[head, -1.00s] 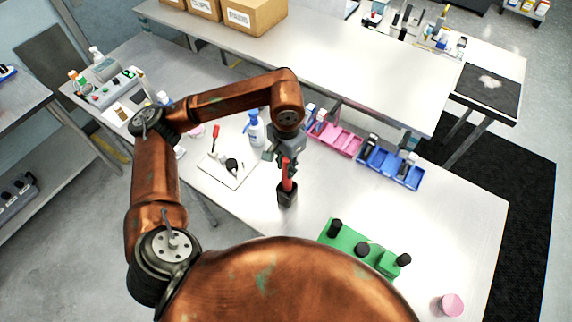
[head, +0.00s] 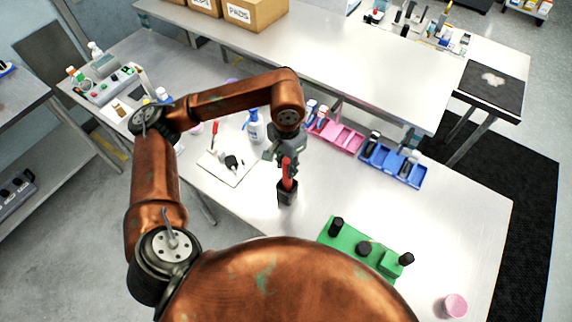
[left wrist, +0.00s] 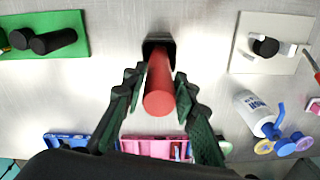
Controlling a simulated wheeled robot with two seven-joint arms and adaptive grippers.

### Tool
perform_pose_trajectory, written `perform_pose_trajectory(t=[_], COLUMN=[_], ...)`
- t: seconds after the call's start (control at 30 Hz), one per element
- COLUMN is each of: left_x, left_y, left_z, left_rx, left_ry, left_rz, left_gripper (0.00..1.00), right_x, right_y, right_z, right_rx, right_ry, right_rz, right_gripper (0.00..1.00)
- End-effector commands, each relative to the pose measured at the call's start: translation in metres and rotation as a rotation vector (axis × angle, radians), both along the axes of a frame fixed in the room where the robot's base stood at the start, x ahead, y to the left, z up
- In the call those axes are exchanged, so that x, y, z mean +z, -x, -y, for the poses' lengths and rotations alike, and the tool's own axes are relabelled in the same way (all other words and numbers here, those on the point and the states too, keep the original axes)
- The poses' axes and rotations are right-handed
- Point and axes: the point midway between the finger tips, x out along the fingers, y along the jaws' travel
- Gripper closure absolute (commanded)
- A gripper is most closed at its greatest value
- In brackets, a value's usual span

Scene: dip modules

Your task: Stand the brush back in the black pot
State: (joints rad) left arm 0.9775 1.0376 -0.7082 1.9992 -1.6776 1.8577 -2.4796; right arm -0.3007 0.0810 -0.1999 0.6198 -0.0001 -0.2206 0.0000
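The brush shows as a red handle (head: 288,173) standing about upright, its lower end down in the black pot (head: 287,194) on the table. In the left wrist view the handle (left wrist: 160,92) points up toward the camera, and the dark mouth of the pot (left wrist: 158,42) lies at its far end. My left gripper (left wrist: 160,78) has one finger on each side of the handle, and its tips look closed against it. The brush's lower end is hidden inside the pot. My right gripper is in neither view.
A green block with black knobs (head: 345,238) lies front right of the pot. A white board (head: 218,172) and a spray bottle (head: 254,128) are to the left. Pink (head: 345,140) and blue (head: 400,172) trays stand behind. A pink disc (head: 456,305) is at front right.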

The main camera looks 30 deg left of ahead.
Motion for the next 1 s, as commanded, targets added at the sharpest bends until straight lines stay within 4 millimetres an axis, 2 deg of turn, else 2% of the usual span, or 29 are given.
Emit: perform_pose_trajectory(t=[0.2, 0.57, 0.67, 1.0], left_x=[0.000, 0.005, 0.017, 0.086], left_y=[0.000, 0.000, -0.001, -0.001], left_z=[0.000, 0.000, 0.000, 0.001], left_rx=[0.000, 0.000, 0.001, 0.001], left_ry=[0.000, -0.001, 0.000, 0.001], left_rz=[0.000, 0.001, 0.003, 0.004], left_gripper=[0.57, 0.57, 0.57, 0.57], right_x=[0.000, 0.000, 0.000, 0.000], right_y=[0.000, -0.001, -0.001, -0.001], right_z=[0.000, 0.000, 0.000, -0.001], right_rx=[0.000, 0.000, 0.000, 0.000], right_ry=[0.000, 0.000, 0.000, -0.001], right_rz=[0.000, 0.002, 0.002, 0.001], right_gripper=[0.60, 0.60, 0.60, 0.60])
